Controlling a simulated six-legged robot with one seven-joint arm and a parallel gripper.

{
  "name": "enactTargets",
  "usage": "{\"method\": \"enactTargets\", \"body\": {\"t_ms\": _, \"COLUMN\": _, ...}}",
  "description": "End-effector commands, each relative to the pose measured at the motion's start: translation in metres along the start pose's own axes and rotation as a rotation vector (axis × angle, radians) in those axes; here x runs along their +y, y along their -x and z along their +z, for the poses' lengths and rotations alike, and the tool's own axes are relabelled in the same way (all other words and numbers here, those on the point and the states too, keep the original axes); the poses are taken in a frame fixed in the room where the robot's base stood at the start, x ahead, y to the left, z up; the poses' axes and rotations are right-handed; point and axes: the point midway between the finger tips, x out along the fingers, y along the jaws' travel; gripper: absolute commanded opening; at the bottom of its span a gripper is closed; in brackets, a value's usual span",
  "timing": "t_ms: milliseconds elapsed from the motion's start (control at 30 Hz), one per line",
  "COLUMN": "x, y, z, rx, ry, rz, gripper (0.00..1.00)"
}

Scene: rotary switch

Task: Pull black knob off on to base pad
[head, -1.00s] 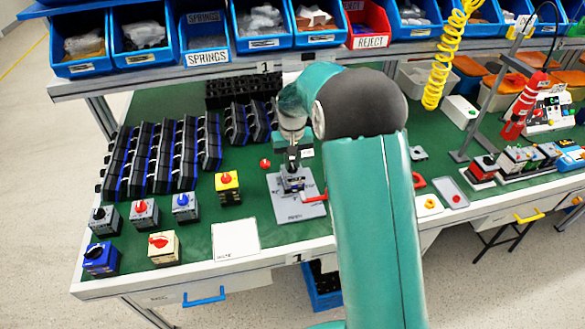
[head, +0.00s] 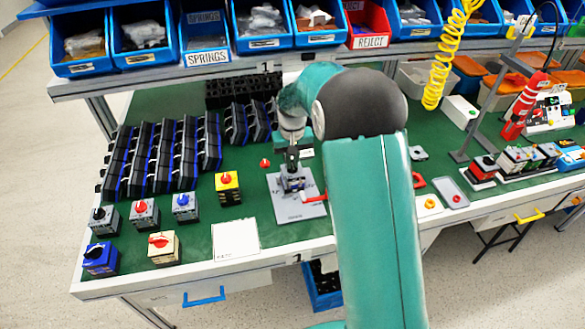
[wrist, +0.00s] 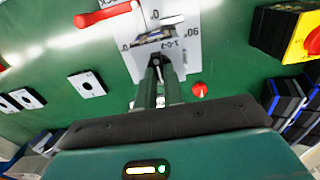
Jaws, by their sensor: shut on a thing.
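My gripper (head: 292,166) points down over a small grey switch unit (head: 292,182) on a grey plate (head: 300,210) on the bench. In the wrist view the fingers (wrist: 158,62) are close together and shut on a small black knob at the top of the unit; the fingers hide most of it. The plate (wrist: 140,28) carries the marks 0 and 90 there, and a red lever (wrist: 103,15) lies beside it. A white square pad (head: 236,240) lies bare near the bench's front edge, left of the plate; its small label is not legible.
A yellow switch with a red knob (head: 228,187) stands left of the plate. More switches stand front left, with rows of black parts (head: 160,155) behind. A small red knob (head: 265,163) lies close to the gripper. A shelf of bins (head: 207,35) overhangs the back.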

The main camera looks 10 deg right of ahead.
Motion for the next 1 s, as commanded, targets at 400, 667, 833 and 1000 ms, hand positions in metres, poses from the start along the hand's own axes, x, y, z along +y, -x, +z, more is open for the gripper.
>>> {"method": "enactTargets", "body": {"t_ms": 400, "x": 0.0, "y": 0.007, "z": -0.001, "rx": 0.002, "ry": 0.0, "rz": 0.0, "gripper": 0.0}}
{"method": "enactTargets", "body": {"t_ms": 667, "x": 0.0, "y": 0.019, "z": 0.0, "rx": 0.001, "ry": 0.0, "rz": 0.0, "gripper": 0.0}}
{"method": "enactTargets", "body": {"t_ms": 833, "x": 0.0, "y": 0.026, "z": 0.0, "rx": 0.002, "ry": 0.0, "rz": 0.0, "gripper": 0.0}}
{"method": "enactTargets", "body": {"t_ms": 1000, "x": 0.0, "y": 0.035, "z": -0.001, "rx": 0.002, "ry": 0.0, "rz": 0.0, "gripper": 0.0}}
